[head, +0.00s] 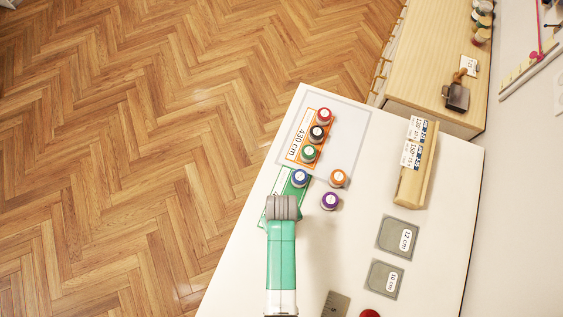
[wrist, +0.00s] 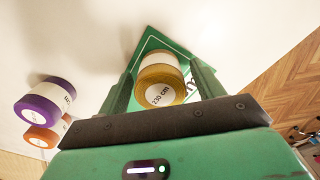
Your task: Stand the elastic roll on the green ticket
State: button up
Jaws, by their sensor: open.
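A yellow roll (wrist: 160,72) with a white "230 cm" label stands on the green ticket (wrist: 142,44) in the wrist view. My gripper (wrist: 161,88) is open, with one finger on each side of this roll. I cannot tell whether the fingers touch it. In the head view my arm hides the yellow roll and the fingertips. The green ticket (head: 269,207) lies on the white table, partly covered by my arm. A blue roll (head: 300,178) stands at its far end.
A purple roll (head: 330,201) and an orange roll (head: 338,178) stand right of the ticket. Red, black and green rolls stand on an orange "430 cm" ticket (head: 300,128). A wooden block (head: 415,186) and grey "12 cm" (head: 396,238) and smaller pads lie further right.

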notch_tip(320, 180, up, 12)
jog(key=shift+p, duration=0.4)
jog(key=w+r+m+t, duration=0.1)
jog(key=w+r+t, duration=0.6)
jog(key=w+r, duration=0.8)
jog(key=w+r+m+t, duration=0.1)
jog(key=w+r+t, duration=0.15)
jog(key=r, duration=0.75)
jog(key=w+r+t, duration=0.1)
jog(key=r+t, duration=0.3)
jog(key=r, duration=0.7)
jog(key=s+r+m+t, duration=0.1)
jog(key=s+r+t, duration=0.2)
jog(key=r, duration=0.8)
jog(key=s+r+t, duration=0.4)
jog(key=s+r, duration=0.1)
jog(key=r, duration=0.6)
jog(key=s+r+m+t, duration=0.1)
jog(key=s+r+t, duration=0.3)
jog(key=r, duration=0.7)
jog(key=shift+s+m, duration=0.3)
jog(key=shift+s, duration=0.05)
